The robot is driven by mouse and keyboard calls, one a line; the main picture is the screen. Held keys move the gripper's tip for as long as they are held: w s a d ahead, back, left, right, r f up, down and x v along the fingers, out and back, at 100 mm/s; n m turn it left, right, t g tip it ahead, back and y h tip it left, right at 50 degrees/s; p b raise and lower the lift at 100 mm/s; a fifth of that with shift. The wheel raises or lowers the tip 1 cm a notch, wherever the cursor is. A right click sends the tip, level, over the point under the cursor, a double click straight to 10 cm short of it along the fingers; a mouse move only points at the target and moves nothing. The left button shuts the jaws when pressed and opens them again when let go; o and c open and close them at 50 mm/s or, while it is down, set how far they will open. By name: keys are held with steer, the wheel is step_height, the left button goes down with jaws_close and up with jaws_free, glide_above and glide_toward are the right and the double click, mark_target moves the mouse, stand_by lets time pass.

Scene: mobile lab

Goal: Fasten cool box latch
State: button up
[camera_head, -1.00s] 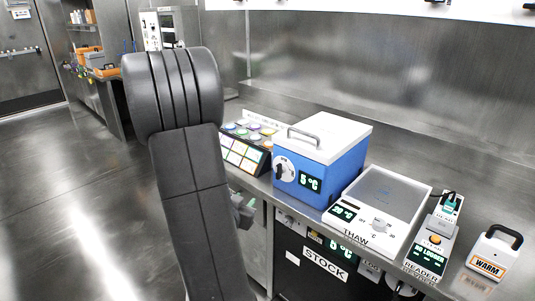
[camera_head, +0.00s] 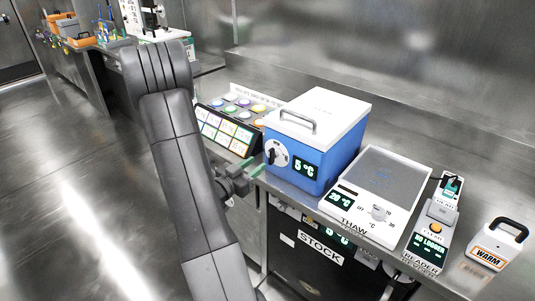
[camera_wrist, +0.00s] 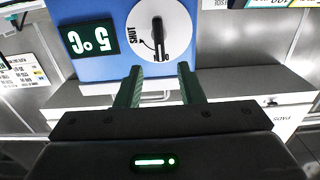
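The cool box (camera_head: 308,165) is a blue box with a white lid and grey handle, standing on the bench; the lid looks down. Its front shows a 5 °C display (camera_head: 306,168) and a round white latch dial with a black lever (camera_head: 271,156). In the wrist view, which is upside down, the latch (camera_wrist: 157,38) has its lever pointing down the picture, away from the SHUT mark at its left. My gripper (camera_wrist: 160,78) is open and empty, its two green fingers apart just in front of the dial, not touching it. It also shows in the head view (camera_head: 244,178).
A thaw plate (camera_head: 375,190) stands right of the box, then a reader (camera_head: 430,240) and a warm pack case (camera_head: 497,245). A panel of coloured tiles (camera_head: 226,130) stands to the left. A STOCK unit (camera_head: 320,247) is below the bench edge. The floor at left is clear.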

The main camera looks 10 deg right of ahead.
mark_target(269, 155)
steer(key=p+x, duration=0.1)
steer(key=x, duration=0.6)
jaws_close()
